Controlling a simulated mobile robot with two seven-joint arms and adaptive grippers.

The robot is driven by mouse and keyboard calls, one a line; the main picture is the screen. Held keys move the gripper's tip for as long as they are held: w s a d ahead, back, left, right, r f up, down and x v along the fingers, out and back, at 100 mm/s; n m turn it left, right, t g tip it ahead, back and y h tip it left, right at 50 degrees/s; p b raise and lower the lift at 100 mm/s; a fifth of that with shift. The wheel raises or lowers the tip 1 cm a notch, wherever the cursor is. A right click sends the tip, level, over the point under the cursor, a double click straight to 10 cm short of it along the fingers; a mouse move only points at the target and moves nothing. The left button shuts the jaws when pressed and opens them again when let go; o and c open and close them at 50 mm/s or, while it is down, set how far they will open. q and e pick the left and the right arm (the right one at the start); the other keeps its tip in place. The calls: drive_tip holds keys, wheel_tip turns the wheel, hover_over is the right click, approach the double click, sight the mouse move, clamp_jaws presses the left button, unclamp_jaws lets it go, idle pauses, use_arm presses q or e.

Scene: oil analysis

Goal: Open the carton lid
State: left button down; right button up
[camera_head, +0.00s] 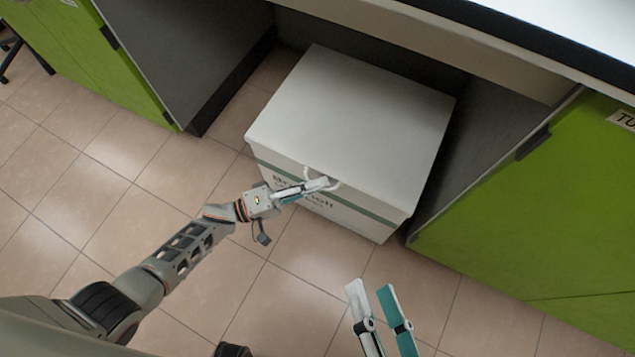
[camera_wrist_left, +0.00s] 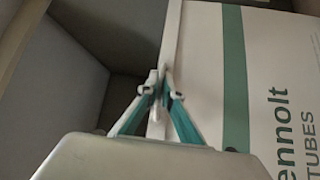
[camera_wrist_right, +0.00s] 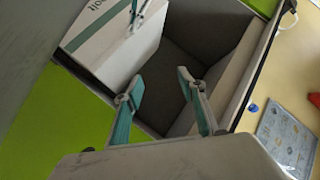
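The white carton (camera_head: 340,215) with green bands and dark lettering stands on the floor under the bench. Its white lid (camera_head: 355,115) lies flat and closed on top. A thin white loop (camera_head: 336,186) sits at the lid's front edge. My left gripper (camera_head: 322,184) is at this loop, its fingertips together on it. In the left wrist view the fingers (camera_wrist_left: 164,80) meet at the lid's edge beside the carton's lettered side (camera_wrist_left: 280,80); the exact grip is partly hidden. My right gripper (camera_head: 369,288) is open and empty, in front of the carton; its spread fingers show in the right wrist view (camera_wrist_right: 155,85).
The carton stands in a recess between grey panels (camera_head: 190,50) and green cabinets (camera_head: 545,210). The bench top (camera_head: 590,35) overhangs behind and to the right. Tiled floor (camera_head: 130,150) is free in front and to the left.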

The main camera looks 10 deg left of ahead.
drive_tip(key=shift+r, duration=0.1)
use_arm(q)
drive_tip(key=shift+w+r+p, duration=0.15)
drive_tip(key=shift+r+p, duration=0.5)
use_arm(e)
drive_tip(key=w+d+r+n+h+p, duration=0.1)
drive_tip(key=w+d+r+n+p, duration=0.2)
drive_tip(key=d+n+p, duration=0.45)
use_arm(q)
drive_tip(key=w+d+r+n+y+p, duration=0.1)
drive_tip(key=w+r+p, duration=0.2)
drive_tip(key=r, duration=0.8)
drive_tip(key=w+d+r+n+y+p, duration=0.1)
drive_tip(key=w+r+p, duration=0.2)
drive_tip(key=r+p, duration=0.3)
drive_tip(key=shift+w+r+g, duration=0.3)
drive_tip(key=shift+r, duration=2.45)
use_arm(e)
drive_tip(key=s+d+f+n+g+h, duration=0.2)
drive_tip(key=s+d+f, duration=0.1)
drive_tip(key=d, duration=0.4)
drive_tip(key=shift+s+f, duration=0.25)
drive_tip(key=shift+f, duration=0.6)
use_arm(q)
drive_tip(key=shift+d, duration=0.1)
drive_tip(key=c, duration=2.2)
unclamp_jaws()
use_arm(e)
drive_tip(key=shift+a, duration=0.1)
